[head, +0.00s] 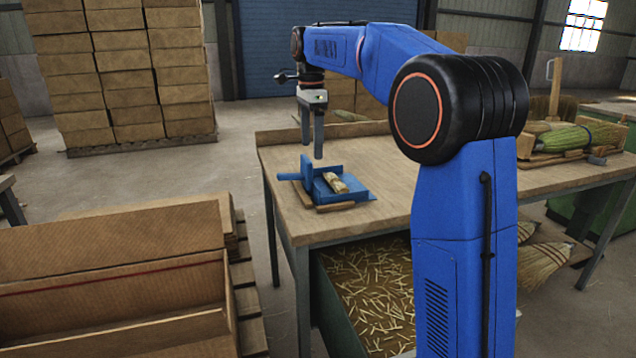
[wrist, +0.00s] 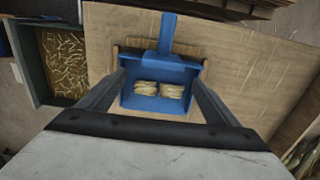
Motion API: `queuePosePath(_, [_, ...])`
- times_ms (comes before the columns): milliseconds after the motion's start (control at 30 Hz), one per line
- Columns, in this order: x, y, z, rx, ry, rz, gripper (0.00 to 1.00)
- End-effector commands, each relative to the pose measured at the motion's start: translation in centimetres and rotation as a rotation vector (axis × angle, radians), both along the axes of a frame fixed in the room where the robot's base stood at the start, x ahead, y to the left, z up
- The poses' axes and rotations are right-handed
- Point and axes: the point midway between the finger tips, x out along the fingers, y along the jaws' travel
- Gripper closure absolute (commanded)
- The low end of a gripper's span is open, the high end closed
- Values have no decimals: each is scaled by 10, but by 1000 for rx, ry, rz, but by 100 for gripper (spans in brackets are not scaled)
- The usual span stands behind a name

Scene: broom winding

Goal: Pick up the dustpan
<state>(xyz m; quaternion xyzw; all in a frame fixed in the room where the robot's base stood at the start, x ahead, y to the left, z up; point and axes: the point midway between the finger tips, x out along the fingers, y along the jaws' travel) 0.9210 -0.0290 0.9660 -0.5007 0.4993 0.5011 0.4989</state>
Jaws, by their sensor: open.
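The blue dustpan (head: 350,194) lies on the wooden workbench (head: 390,160), near its left end, with its handle pointing left in the head view. Tan straw bundles (head: 336,183) lie in the pan. In the wrist view the dustpan (wrist: 160,73) sits with its handle toward the top and two bundles (wrist: 158,89) inside. My gripper (head: 312,156) hangs pointing down above the dustpan, its fingers apart. In the wrist view my gripper (wrist: 160,72) has one finger on each side of the pan in the picture. Whether they touch it I cannot tell.
A green bin (head: 345,315) of straw scraps stands under the bench. Brooms and a green bundle (head: 575,138) lie at the right. Cardboard stacks (head: 125,75) stand behind left. The bench around the pan is mostly bare.

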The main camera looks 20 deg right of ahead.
Motion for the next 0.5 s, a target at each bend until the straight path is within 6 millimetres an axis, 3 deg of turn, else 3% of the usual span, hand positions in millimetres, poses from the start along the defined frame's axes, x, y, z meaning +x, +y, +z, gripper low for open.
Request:
queuePosePath(167, [0, 1, -8, 0, 0, 0, 16])
queuePosePath(500, [3, 7, -50, 0, 2, 0, 16])
